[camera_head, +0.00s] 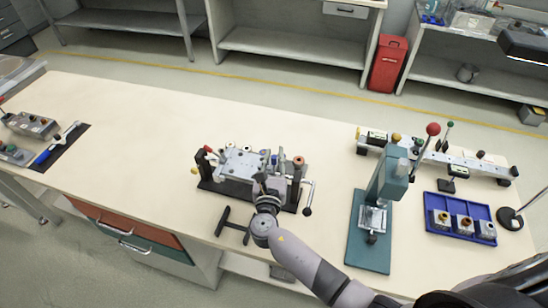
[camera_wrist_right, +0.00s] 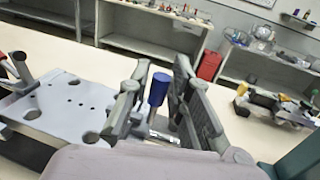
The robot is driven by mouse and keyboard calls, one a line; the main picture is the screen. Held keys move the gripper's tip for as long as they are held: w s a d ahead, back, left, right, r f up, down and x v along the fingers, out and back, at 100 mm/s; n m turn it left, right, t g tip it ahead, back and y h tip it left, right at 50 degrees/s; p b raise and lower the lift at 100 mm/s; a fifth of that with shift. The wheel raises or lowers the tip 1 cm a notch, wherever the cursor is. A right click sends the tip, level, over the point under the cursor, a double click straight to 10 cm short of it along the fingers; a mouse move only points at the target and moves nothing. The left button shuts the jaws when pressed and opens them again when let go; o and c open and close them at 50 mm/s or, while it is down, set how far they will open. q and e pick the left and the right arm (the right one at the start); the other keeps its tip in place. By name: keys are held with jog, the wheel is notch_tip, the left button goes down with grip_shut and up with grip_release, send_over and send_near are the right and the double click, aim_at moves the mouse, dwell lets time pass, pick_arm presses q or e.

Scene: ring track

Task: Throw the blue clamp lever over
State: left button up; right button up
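The blue clamp lever (camera_wrist_right: 159,88) stands upright in the right wrist view, between the two fingers of my right gripper (camera_wrist_right: 160,105). The fingers are apart, with a gap visible on the lever's left side; on its right I cannot tell whether it touches. In the head view my right gripper (camera_head: 267,185) is over the right part of the clamping fixture (camera_head: 240,165). A small blue tip (camera_head: 274,160) shows just beyond the fingers. The fixture's grey plate (camera_wrist_right: 62,105) lies left of the fingers in the wrist view. My left gripper is not in view.
A green press (camera_head: 375,210) stands right of the fixture, with a blue tray (camera_head: 436,224) beyond it. A black T-shaped handle (camera_head: 232,226) sits in front of the fixture. The table left of the fixture is clear up to a dark mat (camera_head: 72,145) with devices.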

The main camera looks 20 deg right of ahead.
grip_shut()
jog(key=shift+f, duration=0.1)
jog(key=shift+s+d+f+m+b, duration=0.15)
jog(key=shift+m+b, duration=0.15)
jog(key=shift+b, duration=0.4)
jog(key=d+m+b, duration=0.1)
jog(key=m+b, duration=0.2)
jog(key=b, duration=0.2)
jog(key=s+d+f+m+h+b, duration=0.1)
jog(key=m+b, duration=0.2)
jog(key=b, duration=0.1)
jog(key=s+d+f+m+b, duration=0.1)
jog(key=m+b, duration=0.3)
jog(key=b, duration=0.1)
jog(key=shift+t+h+b, duration=0.3)
jog(key=shift+t+h, duration=0.1)
jog(key=shift+s+d+m+b, duration=0.1)
jog(key=shift+m+b, duration=0.7)
jog(key=shift+b, duration=0.15)
